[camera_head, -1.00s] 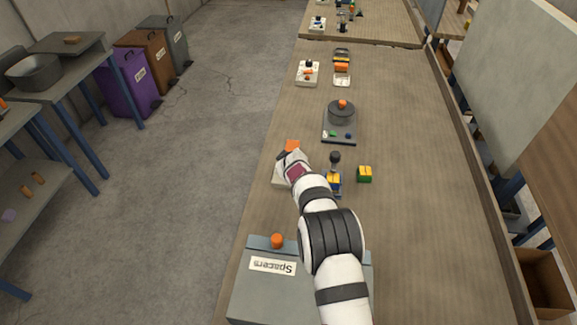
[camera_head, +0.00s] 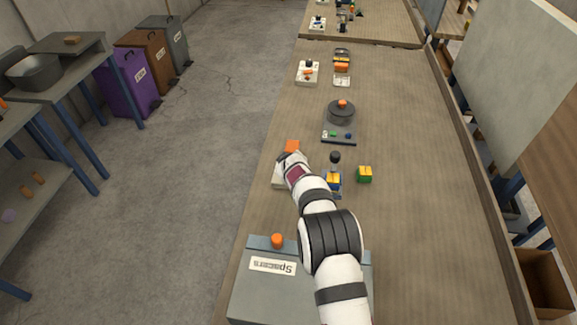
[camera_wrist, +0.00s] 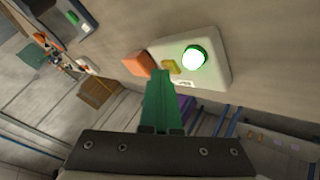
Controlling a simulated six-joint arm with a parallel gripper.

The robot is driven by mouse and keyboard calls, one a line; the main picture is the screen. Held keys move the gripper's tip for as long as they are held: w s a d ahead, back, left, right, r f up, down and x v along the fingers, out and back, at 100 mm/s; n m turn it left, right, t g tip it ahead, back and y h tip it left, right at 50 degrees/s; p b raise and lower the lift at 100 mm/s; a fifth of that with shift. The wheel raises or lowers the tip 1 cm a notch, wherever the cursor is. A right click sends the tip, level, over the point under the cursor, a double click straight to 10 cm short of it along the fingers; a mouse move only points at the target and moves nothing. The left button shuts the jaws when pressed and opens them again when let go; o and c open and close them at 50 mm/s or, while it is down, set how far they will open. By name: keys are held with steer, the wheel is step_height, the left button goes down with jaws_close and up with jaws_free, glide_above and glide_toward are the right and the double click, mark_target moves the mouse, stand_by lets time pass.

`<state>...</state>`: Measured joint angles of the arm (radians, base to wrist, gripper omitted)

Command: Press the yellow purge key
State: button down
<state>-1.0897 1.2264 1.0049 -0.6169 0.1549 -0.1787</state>
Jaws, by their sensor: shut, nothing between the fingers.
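The yellow purge key (camera_wrist: 172,67) is a small yellow block on a white box (camera_wrist: 215,76), seen in the wrist view. Beside it on the box is a round lamp, lit green (camera_wrist: 194,58). My gripper (camera_wrist: 160,74) has its green fingers together and empty, their tips just beside the key's near left side. I cannot tell whether they touch it. In the head view the white box (camera_head: 278,180) is mostly covered by my wrist, and the key and fingertips are hidden.
An orange block (camera_wrist: 138,62) is close to the fingers, at the box's left edge. A grey Spacers box (camera_head: 262,292) is in front. The bench is clear to the right.

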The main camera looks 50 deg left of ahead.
steer(key=shift+r, duration=0.8)
steer(key=shift+r, duration=2.55)
